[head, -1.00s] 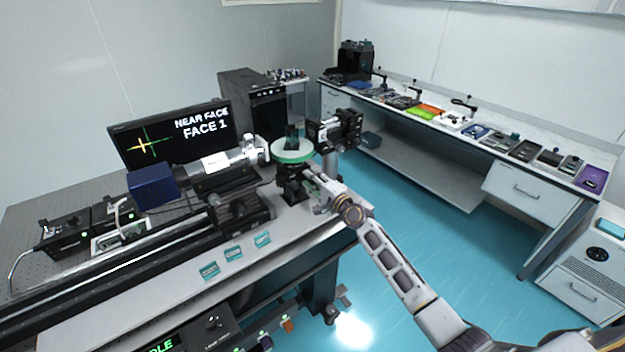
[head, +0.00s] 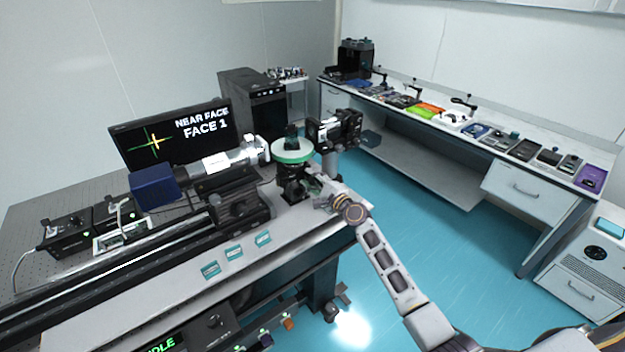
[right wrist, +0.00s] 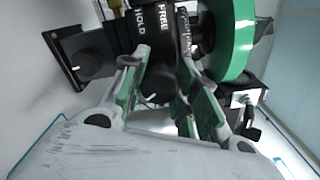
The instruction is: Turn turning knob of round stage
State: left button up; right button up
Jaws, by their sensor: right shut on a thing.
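The round stage (head: 293,152) has a pale disc with a green rim and a dark block (head: 291,136) on top. It stands on a black mount near the right end of the optical table. In the right wrist view its green rim (right wrist: 234,45) is at the upper right, beside black parts marked HOLD and FREE. My right gripper (head: 318,190) is at the mount, below the disc. In the right wrist view its green-padded fingers (right wrist: 165,90) are shut on the dark turning knob (right wrist: 152,96), which the fingers partly hide. My left gripper is out of view.
A monitor (head: 172,137) reading NEAR FACE FACE 1 stands behind a silver tube (head: 235,160) and blue box (head: 154,186). A black optic holder (head: 340,130) is close right of the stage. Another dark knob (right wrist: 92,64) shows left of my fingers.

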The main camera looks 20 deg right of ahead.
jog(key=o, duration=1)
jog(key=shift+d, duration=0.1)
jog(key=shift+o, duration=0.2)
jog(key=shift+s, duration=0.15)
jog(key=v, duration=1.1)
jog(key=shift+s+d, duration=0.15)
jog(key=shift+s, duration=0.2)
